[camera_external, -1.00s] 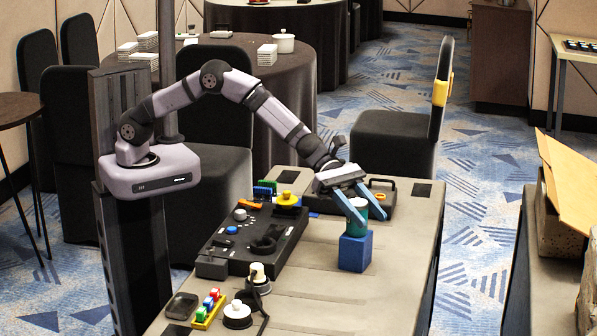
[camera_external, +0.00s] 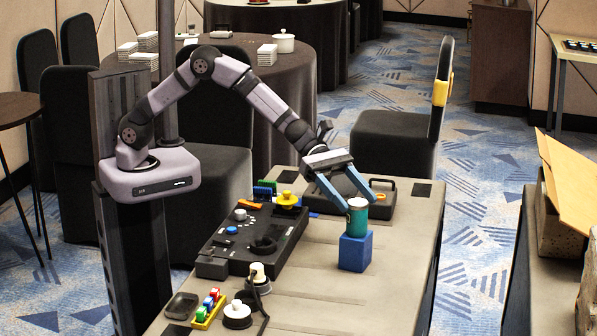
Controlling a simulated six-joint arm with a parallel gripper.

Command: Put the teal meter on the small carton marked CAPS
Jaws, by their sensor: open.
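A teal cylinder with a pale top (camera_external: 357,220), which looks like the teal meter, stands upright on a small blue box (camera_external: 355,252). The blue box rests on the grey table; no CAPS marking can be read on it from here. My gripper (camera_external: 360,205) has blue fingers and is open. Its fingertips are at the upper part of the cylinder, one on each side; I cannot tell if they touch it.
A black control panel (camera_external: 254,240) with knobs lies left of the blue box. A black case (camera_external: 380,207) lies behind it. A yellow rack with coloured blocks (camera_external: 210,309) and a white round piece (camera_external: 237,315) are at the front left. The table's front right is clear.

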